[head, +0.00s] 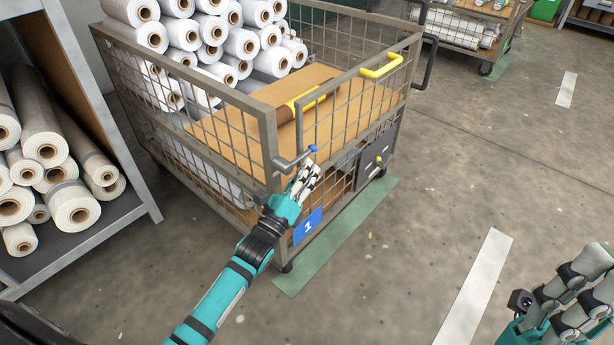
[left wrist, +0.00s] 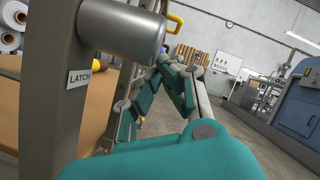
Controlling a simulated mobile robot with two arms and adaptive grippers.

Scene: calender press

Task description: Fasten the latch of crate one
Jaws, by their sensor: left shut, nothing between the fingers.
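I cannot tell whether the bar engages the gate. My left gripper (head: 313,168) is shut and empty, just below the knob. In the left wrist view a grey cylinder (left wrist: 130,30) sits beside the "LATCH" label (left wrist: 79,77), above my fingers (left wrist: 172,80). My right gripper (head: 590,275) is at the lower right, its jaws unclear.
The crate holds white rolls (head: 210,40) and a brown tube with a yellow band (head: 308,100). A yellow handle (head: 382,68) tops the gate. A shelf of rolls (head: 45,160) stands left. The floor at right is clear around the white stripe (head: 475,285).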

